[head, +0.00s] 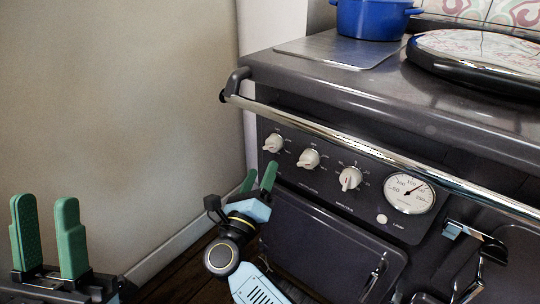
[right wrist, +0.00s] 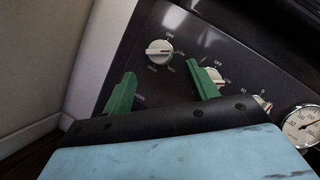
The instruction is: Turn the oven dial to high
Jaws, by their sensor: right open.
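Three white dials sit in a row on the dark stove's front panel: left (head: 272,143), middle (head: 308,159) and right (head: 350,178). Their small print is too blurred to tell which is the oven dial. My right gripper (head: 260,178) is open and empty, just below the left dial. In the right wrist view, the left dial (right wrist: 159,53) lies ahead between the open green fingers (right wrist: 160,88), not touched. The right-hand finger partly covers the middle dial (right wrist: 217,75) there. My left gripper (head: 49,235) is open and empty at the lower left, away from the stove.
A chrome rail (head: 350,139) runs above the dials. A round gauge (head: 410,193) sits right of them, with an oven door (head: 325,245) below. A blue pot (head: 370,18) and a round lid (head: 480,50) are on top. The wall (head: 120,120) stands close at the left.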

